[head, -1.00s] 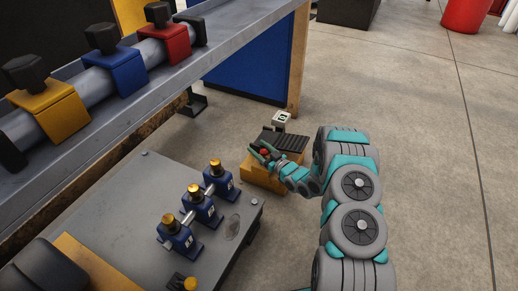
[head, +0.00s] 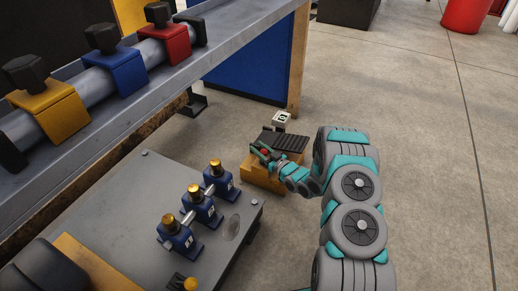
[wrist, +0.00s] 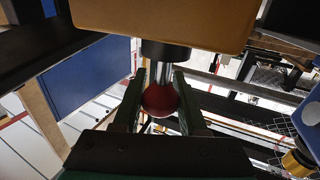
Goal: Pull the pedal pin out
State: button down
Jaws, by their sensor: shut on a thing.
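The pedal is a yellow housing (head: 262,178) with a black ribbed tread (head: 288,142), standing on the floor. The pedal pin has a red ball knob (head: 265,152); in the wrist view the knob (wrist: 160,101) sits on a bright metal shaft (wrist: 160,73). The shaft runs into a black collar (wrist: 165,51) under the yellow housing (wrist: 160,22). My gripper (wrist: 161,104) has its green fingers shut on the red knob, one on each side.
A grey bench (head: 235,228) with blue clamps (head: 202,210) stands left of the pedal. A blue panel (head: 245,70) and a wooden post (head: 299,60) stand behind it. A small white tag (head: 282,120) shows beyond the tread. Concrete floor (head: 420,130) is open to the right.

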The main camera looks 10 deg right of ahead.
dwell(0.7)
jog(key=shift+r+p, duration=0.6)
jog(key=shift+r, duration=2)
jog(key=shift+w, duration=0.1)
jog(key=c, duration=0.5)
grip_release()
jog(key=v, duration=0.8)
